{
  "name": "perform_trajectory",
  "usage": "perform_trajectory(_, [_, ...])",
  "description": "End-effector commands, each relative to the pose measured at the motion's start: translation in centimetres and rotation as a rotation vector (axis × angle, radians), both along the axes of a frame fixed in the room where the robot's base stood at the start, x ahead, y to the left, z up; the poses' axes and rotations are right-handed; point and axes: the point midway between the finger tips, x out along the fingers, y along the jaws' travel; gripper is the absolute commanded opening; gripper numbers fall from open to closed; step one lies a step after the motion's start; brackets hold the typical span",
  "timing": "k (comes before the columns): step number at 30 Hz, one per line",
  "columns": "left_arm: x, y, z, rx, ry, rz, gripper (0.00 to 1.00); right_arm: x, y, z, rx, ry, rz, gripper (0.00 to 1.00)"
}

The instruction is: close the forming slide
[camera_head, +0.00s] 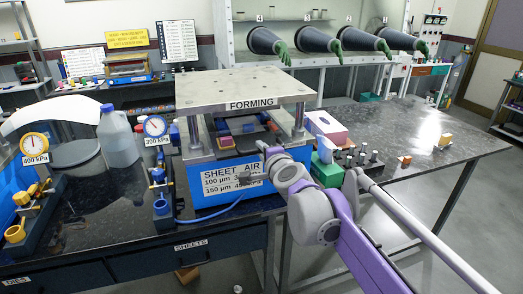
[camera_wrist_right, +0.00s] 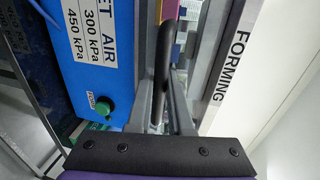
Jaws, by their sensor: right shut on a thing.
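The forming press has a grey top plate (camera_head: 215,92) marked FORMING above a blue base (camera_head: 202,187) with a SHEET AIR label. The forming slide (camera_head: 245,144) shows as a dark tray between the posts, with blue and reddish blocks on it. My right gripper (camera_head: 257,166) is at the press front by the slide. In the right wrist view, its grey fingers are shut on the dark slide handle (camera_wrist_right: 163,72). The arm hides part of the press front, so I cannot tell how far out the slide is. My left gripper is not in view.
Gauges reading 400 kPa (camera_head: 34,145) and 300 kPa (camera_head: 155,127) stand left, near a plastic jug (camera_head: 116,140). A green button (camera_wrist_right: 103,108) is on the base. A pink box (camera_head: 327,127) stands right of the press. The dark table (camera_head: 415,137) is mostly clear at right.

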Motion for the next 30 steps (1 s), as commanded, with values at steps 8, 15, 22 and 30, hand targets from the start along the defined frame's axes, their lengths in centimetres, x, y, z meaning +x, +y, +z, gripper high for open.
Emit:
perform_trajectory(8, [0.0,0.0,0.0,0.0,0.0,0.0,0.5,0.0,0.0,0.0,0.0,0.0,0.0,0.0])
perform_trajectory(15, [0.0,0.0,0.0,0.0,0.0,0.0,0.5,0.0,0.0,0.0,0.0,0.0,0.0,0.0])
perform_trajectory(22, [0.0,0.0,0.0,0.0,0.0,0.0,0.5,0.0,0.0,0.0,0.0,0.0,0.0,0.0])
perform_trajectory(30, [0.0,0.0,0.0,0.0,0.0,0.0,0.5,1.4,0.4,0.1,-0.001,0.0,0.0,0.0])
